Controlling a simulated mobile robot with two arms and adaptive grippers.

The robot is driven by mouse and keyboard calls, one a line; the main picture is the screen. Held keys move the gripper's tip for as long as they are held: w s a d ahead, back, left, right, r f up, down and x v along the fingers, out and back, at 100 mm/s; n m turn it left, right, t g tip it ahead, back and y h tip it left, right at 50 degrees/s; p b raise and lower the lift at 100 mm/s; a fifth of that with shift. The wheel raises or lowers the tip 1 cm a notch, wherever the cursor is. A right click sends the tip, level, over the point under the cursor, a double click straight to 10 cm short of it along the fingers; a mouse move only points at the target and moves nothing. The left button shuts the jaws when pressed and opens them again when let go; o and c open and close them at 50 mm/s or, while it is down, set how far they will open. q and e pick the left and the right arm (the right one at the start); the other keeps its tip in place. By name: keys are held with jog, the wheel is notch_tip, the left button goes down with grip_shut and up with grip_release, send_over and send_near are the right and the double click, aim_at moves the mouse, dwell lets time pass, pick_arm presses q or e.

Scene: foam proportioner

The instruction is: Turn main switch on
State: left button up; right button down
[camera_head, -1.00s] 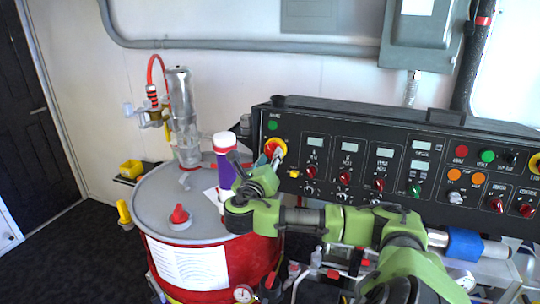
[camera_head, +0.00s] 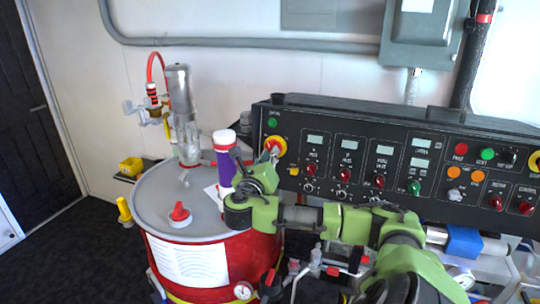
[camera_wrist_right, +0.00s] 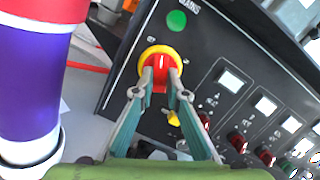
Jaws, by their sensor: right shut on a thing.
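The main switch (camera_head: 276,146) is a red knob on a yellow ring at the left end of the black control panel (camera_head: 330,112). It also shows in the right wrist view (camera_wrist_right: 161,54), below a green MAINS lamp (camera_wrist_right: 176,20). My right gripper (camera_wrist_right: 160,86) has its two fingertips closed on either side of the red knob handle. In the head view my right gripper (camera_head: 268,158) reaches the switch from below left, and its fingers are partly hidden. The panel's small markings are too blurred to read a switch position. My left gripper is out of view.
A purple and white cylinder with a red band (camera_head: 224,168) stands close beside my right wrist, on the red drum (camera_head: 205,237). A row of red knobs (camera_head: 344,175) runs along the panel to the right. Hoses and gauges lie under my right forearm.

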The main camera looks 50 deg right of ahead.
jog(key=shift+w+a+m+g+h, duration=0.15)
jog(key=shift+m+g, duration=0.55)
jog(key=shift+m, duration=2.1)
jog(key=shift+w+d+m+g+h, duration=0.15)
jog(key=shift+m+g, duration=0.55)
jog(key=shift+m, duration=2.1)
jog(key=shift+w+a+m+g+h, duration=0.15)
jog(key=shift+m+g, duration=0.55)
jog(key=shift+m, duration=2.1)
jog(key=shift+r, duration=0.1)
jog(key=c, duration=2)
grip_release()
